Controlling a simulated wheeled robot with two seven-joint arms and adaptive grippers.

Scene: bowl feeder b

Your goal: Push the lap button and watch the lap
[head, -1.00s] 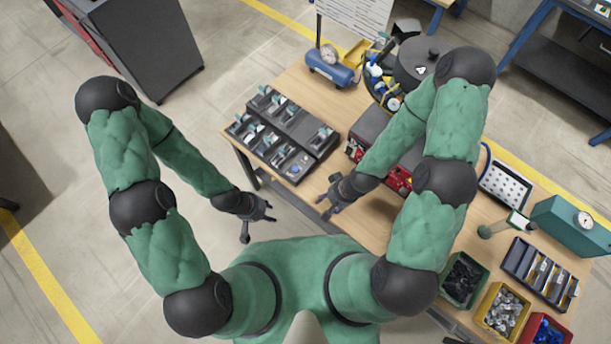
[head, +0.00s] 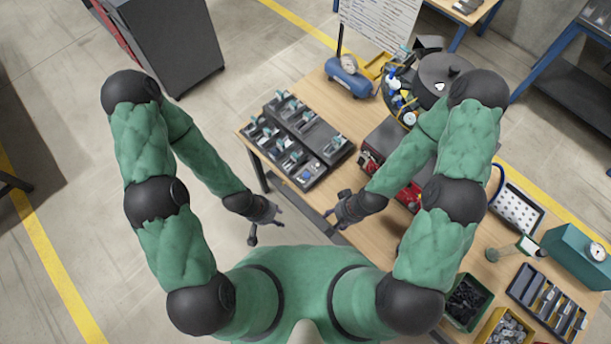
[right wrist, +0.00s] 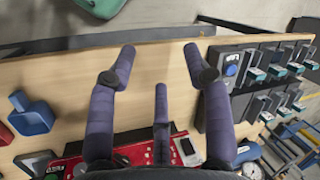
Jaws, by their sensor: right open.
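A blue round button (right wrist: 231,70) sits on the end of a dark compartment unit (right wrist: 243,105) in the right wrist view. The unit also shows in the head view (head: 321,143) on the table's left part. I cannot tell whether this is the lap button. My right gripper (head: 334,212), also in the right wrist view (right wrist: 160,60), is open and empty, its fingers spread near the table's front edge. It is apart from the button. My left gripper (head: 268,216) hangs off the table's front edge; its fingers look spread and empty.
A red control panel (head: 410,195) is partly behind my right arm. A dark bowl feeder (head: 440,72) and blue tank (head: 349,78) stand at the back. A green bin (head: 466,300) and a compartment tray (head: 548,302) are at right.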

